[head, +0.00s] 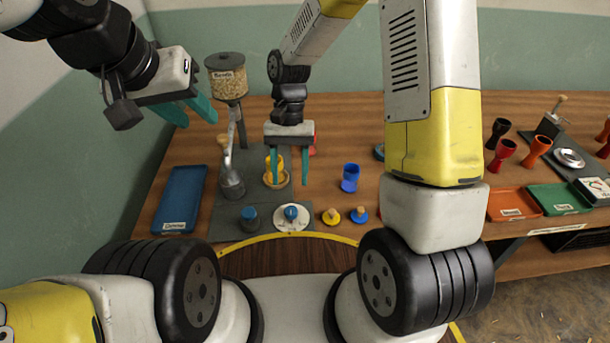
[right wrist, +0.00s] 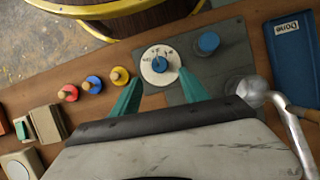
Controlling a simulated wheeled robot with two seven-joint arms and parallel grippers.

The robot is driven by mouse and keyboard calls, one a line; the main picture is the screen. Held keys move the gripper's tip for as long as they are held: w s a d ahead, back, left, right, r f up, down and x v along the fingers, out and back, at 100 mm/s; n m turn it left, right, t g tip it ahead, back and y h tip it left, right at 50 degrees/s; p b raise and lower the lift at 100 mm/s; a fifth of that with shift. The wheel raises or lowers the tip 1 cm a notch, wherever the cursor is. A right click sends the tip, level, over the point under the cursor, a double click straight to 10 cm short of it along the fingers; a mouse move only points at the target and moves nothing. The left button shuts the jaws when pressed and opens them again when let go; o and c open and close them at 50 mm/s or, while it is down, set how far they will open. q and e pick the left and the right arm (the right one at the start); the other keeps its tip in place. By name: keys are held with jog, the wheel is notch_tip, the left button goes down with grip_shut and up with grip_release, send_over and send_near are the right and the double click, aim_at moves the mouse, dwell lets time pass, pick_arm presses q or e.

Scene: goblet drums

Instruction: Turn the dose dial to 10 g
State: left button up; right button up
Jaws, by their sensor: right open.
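The dose dial (head: 291,217) is a white disc with a blue knob at its centre, on the dark grey base at the front of the bench. It also shows in the right wrist view (right wrist: 160,65), with black marks too small to read surely. My right gripper (head: 289,184) is open and points down above the dial area. In the right wrist view its teal fingers (right wrist: 162,83) are apart, on either side of the dial's near side, with nothing between them. My left gripper (head: 196,121) is raised at the upper left, its fingers apart and empty.
A hopper of grains (head: 226,80) stands behind the dial. A blue round knob (head: 249,219) sits left of the dial. Small knobbed discs (head: 331,216), a blue goblet (head: 350,178) and a blue tray (head: 181,198) are nearby.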

aim_at(291, 210)
jog(key=x, duration=0.8)
jog(key=shift+d+f, duration=0.1)
jog(key=shift+f, duration=0.15)
jog(key=shift+c, duration=0.2)
grip_shut()
